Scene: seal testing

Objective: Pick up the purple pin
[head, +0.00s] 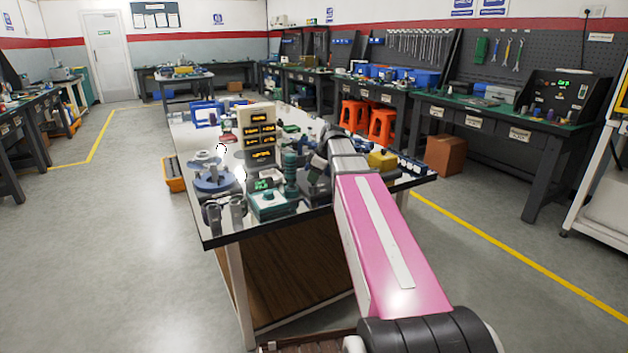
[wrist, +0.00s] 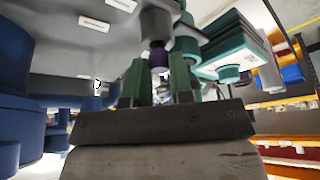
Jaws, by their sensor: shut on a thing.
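The purple pin (wrist: 158,57) shows in the wrist view as a small dark purple piece with a paler end. It sits between the green fingertips of my gripper (wrist: 160,76), which is shut on it. A grey cylindrical part (wrist: 156,24) is directly beyond the pin; I cannot tell whether they touch. In the head view my arm reaches over the crowded workbench (head: 222,236), and its far end is among the devices there. The pin and the fingertips cannot be made out in that view.
A green device (wrist: 228,48) is close to the right of my fingers in the wrist view, and large blue cylinders (wrist: 14,95) stand to the left. The bench also holds a beige labelled panel (head: 258,120), a blue round fixture (head: 212,180) and a teal box (head: 272,204).

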